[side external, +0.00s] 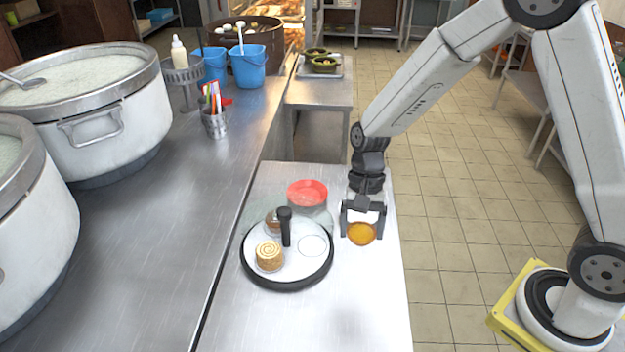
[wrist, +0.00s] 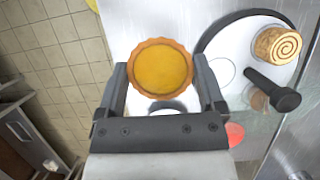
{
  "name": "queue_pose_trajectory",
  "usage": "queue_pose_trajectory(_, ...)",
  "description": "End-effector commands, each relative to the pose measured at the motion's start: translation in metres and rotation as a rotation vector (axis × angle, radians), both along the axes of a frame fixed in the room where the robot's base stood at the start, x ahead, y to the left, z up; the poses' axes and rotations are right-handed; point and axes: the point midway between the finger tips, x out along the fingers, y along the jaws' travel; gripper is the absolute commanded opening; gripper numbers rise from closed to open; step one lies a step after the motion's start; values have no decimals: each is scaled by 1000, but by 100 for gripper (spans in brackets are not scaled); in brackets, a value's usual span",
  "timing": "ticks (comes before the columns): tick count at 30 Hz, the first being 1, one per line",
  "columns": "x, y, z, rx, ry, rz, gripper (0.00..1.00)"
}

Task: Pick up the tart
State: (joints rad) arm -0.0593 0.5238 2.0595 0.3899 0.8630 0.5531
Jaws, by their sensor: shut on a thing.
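The tart (side external: 361,234) is a round pastry with a yellow-orange filling and a fluted brown crust. My gripper (side external: 361,229) is shut on it, with one finger at each side of the crust. The tart also shows in the wrist view (wrist: 161,68), between the two fingers of my gripper (wrist: 164,84). It is at the right part of the steel table (side external: 370,300), to the right of the round tray. I cannot tell for sure whether it touches the table or hangs above it.
A round white tray (side external: 256,267) with a black rim and upright black handle holds a spiral roll (side external: 269,256) and another brown item (side external: 273,220). A red-lidded container (side external: 307,193) stands behind it. Large stockpots (side external: 105,125) line the left counter. The table's front right is clear.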

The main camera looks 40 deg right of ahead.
Motion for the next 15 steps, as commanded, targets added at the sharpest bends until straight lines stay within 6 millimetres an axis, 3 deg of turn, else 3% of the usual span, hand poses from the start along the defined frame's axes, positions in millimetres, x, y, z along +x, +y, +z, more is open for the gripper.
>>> queue_pose_trajectory(15, -12, -2, 5, -1, -1, 0, 30)
